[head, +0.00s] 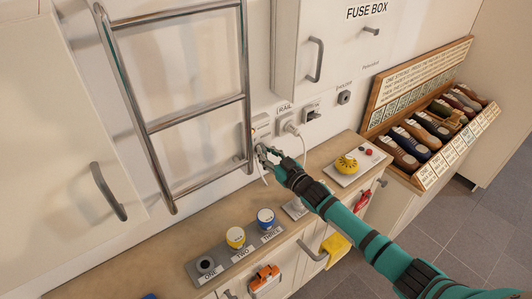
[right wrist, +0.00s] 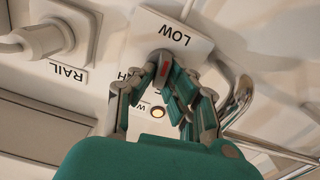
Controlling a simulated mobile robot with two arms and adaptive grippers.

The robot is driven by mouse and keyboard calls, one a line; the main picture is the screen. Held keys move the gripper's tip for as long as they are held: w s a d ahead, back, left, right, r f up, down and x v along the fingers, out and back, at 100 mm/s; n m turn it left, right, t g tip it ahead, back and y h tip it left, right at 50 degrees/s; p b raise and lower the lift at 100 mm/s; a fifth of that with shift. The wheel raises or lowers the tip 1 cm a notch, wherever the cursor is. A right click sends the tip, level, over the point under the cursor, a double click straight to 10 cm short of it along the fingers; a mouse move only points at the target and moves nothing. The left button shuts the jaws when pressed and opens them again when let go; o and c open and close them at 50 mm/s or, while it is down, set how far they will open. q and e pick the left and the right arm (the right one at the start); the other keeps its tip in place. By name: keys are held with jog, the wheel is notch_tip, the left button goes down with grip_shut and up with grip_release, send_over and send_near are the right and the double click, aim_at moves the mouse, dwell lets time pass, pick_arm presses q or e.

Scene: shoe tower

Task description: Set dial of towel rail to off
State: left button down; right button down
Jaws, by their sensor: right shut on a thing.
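The towel rail (head: 196,118) is a chrome ladder frame on the wall at upper left in the head view. Its dial (right wrist: 163,62) is a grey knob with a red mark, on a white plate (right wrist: 185,38) lettered LOW, seen upside down in the right wrist view. Other lettering is partly hidden by the fingers. A small round light (right wrist: 157,113) glows on the plate. My right gripper (head: 265,154) is at the wall just right of the rail, shut on the dial, and it also shows in the right wrist view (right wrist: 165,80). My left gripper is out of view.
A plug sits in the RAIL socket (head: 290,129) beside the gripper, its cable hanging close by. The fuse box (head: 340,45) is above. A shoe rack (head: 425,120) stands at right.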

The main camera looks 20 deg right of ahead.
jog(key=m+b, duration=0.2)
jog(key=m, duration=0.7)
jog(key=f+m+b, duration=0.1)
jog(key=m, duration=0.8)
jog(key=m+b, duration=0.2)
jog(key=m, duration=0.8)
jog(key=shift+d+f+b, duration=0.2)
jog(key=shift+b, duration=0.15)
jog(key=shift+m, duration=0.3)
jog(key=c, duration=1.4)
grip_release()
jog(key=shift+r, duration=0.15)
